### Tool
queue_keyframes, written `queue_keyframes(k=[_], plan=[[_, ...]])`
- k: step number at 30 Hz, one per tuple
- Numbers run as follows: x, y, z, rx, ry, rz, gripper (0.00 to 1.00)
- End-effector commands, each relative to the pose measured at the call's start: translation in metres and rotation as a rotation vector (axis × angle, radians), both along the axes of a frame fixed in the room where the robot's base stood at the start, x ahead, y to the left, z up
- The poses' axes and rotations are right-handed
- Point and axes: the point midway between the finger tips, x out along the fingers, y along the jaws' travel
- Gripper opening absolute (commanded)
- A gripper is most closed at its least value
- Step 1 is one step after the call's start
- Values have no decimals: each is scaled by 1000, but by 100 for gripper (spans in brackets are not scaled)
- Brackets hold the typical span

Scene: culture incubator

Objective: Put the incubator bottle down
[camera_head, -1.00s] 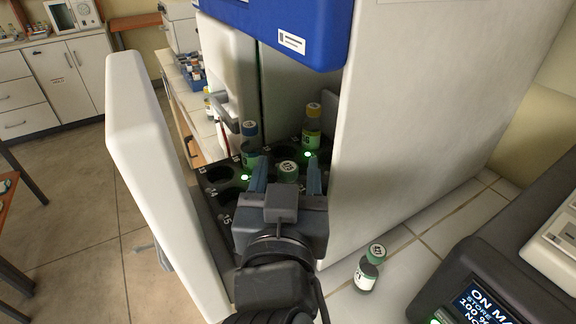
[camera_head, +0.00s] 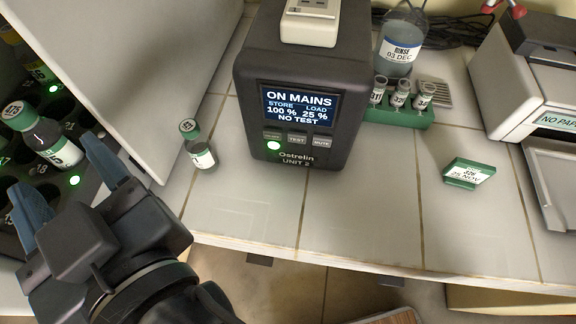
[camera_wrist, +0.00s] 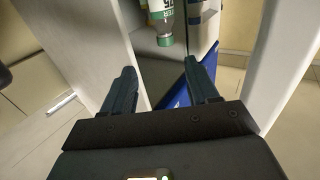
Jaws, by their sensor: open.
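In the head view a dark bottle with a green-and-white cap and a green-edged label (camera_head: 52,139) stands at the left among the holes of the dark rack (camera_head: 118,196) in the incubator. In the wrist view this bottle (camera_wrist: 158,18) shows at the top, beyond my fingertips, partly cut off by the frame. My gripper (camera_head: 56,160) is open at the lower left of the head view, its two blue-grey fingers pointing toward the bottle. In the wrist view a gap shows between the bottle and the fingers. The bottle's base is hidden in the head view.
A similar green-capped bottle (camera_head: 199,147) stands on the tiled counter (camera_head: 367,205), beside the black power unit (camera_head: 303,100). Behind are a green vial rack (camera_head: 405,117) and a rinse bottle (camera_head: 399,45). The incubator's white wall (camera_head: 150,65) stands close to my gripper.

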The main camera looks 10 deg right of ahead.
Motion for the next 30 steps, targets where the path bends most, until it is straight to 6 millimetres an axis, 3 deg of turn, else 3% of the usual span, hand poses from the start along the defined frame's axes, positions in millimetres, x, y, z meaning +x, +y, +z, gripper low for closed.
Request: queue_keyframes(k=[6, 11, 15, 21, 25, 30], plan=[[16, -80, -64, -108, 16, -42, 59], [6, -155, -109, -167, 53, -86, 59], [-19, -215, -137, -185, 98, -142, 59], [-74, -287, -157, -166, 169, -263, 59], [-117, -321, -159, -136, 212, -367, 59], [-162, -346, -151, -93, 247, -500, 59]])
